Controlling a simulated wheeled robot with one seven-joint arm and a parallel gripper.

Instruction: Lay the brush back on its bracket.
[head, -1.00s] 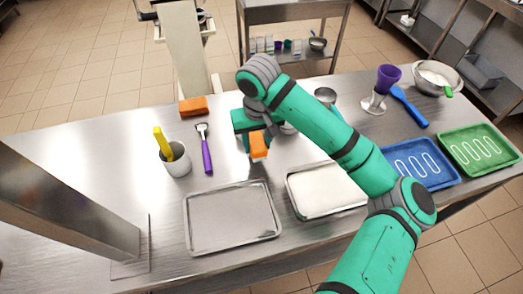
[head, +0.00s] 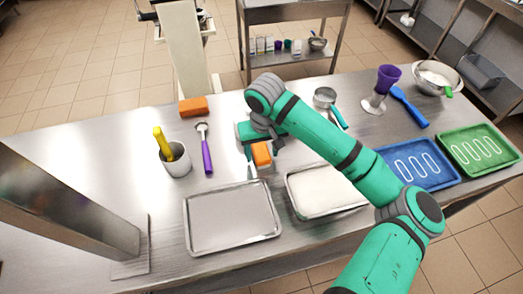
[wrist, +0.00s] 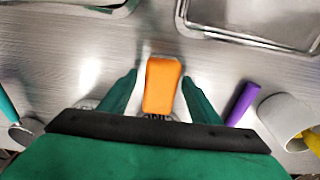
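An orange block-shaped piece (head: 262,154), which I take to be the brush's handle, is at my gripper, behind the front trays. In the wrist view the orange piece (wrist: 162,85) lies between the two fingers, with a dark part at its near end. My gripper (wrist: 160,78) is open around it, with a clear gap at the left finger and a thin one at the right. In the head view my gripper (head: 250,140) is partly hidden by my arm. I cannot make out the bracket, and bristles are not clear.
Two metal trays (head: 232,240) lie in front. A cup with a yellow handle (head: 175,162), a purple-handled tool (head: 206,155) and an orange block (head: 193,107) are left. Blue (head: 420,163) and green (head: 480,148) trays, a purple cup (head: 388,78) and a bowl (head: 437,78) are right.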

